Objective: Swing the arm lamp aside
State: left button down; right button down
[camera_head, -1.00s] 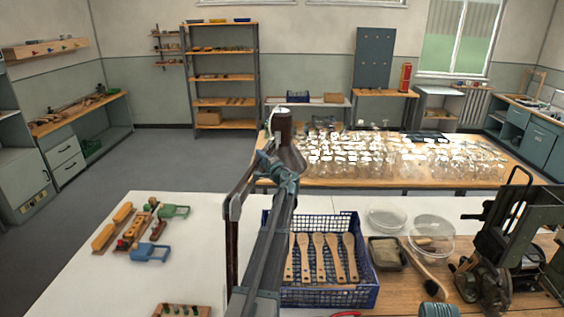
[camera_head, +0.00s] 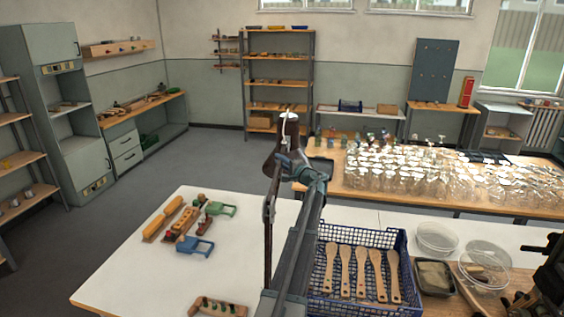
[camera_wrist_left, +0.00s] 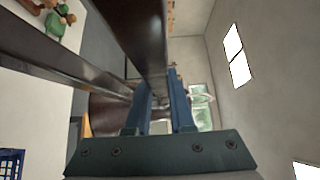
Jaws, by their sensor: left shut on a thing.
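The arm lamp has a dark brown shade (camera_head: 269,163) and a thin dark post (camera_head: 268,240) at the middle of the head view, over the right part of the white table. A white curved piece sits at its top. My left gripper (camera_head: 287,164) reaches up from the bottom and is shut on the lamp near the shade. In the left wrist view the blue fingers (camera_wrist_left: 160,112) close around part of the lamp, with dark lamp bars (camera_wrist_left: 135,40) crossing above. The exact grip point is partly hidden.
Wooden blocks with green and blue pieces (camera_head: 185,225) lie at left on the white table (camera_head: 130,265). A table crowded with glassware (camera_head: 420,170) stands behind. The floor at left is clear.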

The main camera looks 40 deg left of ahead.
pick_arm(q)
jog(key=c, duration=0.8)
grip_release()
jog(key=d, duration=0.4)
jog(key=s+d, duration=0.1)
jog(key=d, duration=0.4)
jog(key=s+d, duration=0.1)
jog(key=d, duration=0.3)
jog(key=shift+s+d, duration=0.1)
jog(key=shift+d, duration=0.2)
